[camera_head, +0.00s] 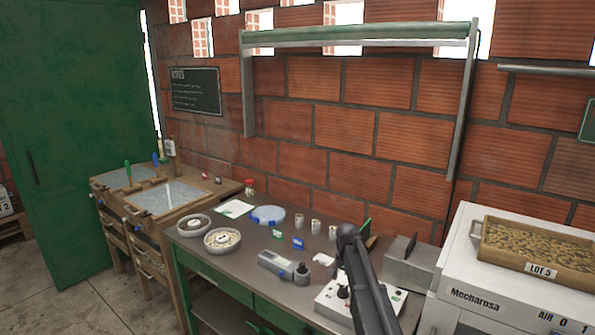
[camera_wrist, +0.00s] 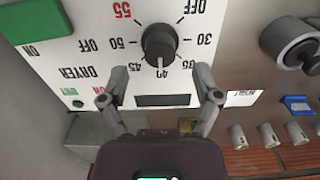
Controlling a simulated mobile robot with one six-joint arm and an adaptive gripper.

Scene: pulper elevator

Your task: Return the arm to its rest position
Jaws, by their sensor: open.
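In the wrist view my gripper (camera_wrist: 158,74) is open and empty, its two fingers spread apart. The black dial knob (camera_wrist: 160,43) of the white dryer control panel (camera_wrist: 205,30) lies just beyond the fingertips, and its white pointer is by the 40 mark. Neither finger appears to touch the knob. In the head view my dark arm (camera_head: 362,280) reaches over the white control box (camera_head: 331,302) at the bench's right part. It hides part of the box, and I cannot make out the gripper there.
The bench (camera_head: 225,265) holds two bowls (camera_head: 222,239), a grey handheld device (camera_head: 284,264) and several small cups (camera_head: 315,226). A grey metal box (camera_head: 410,262) and a white Mecharosa machine (camera_head: 470,285) with a tray (camera_head: 540,268) stand right of my arm. Brick wall rises behind.

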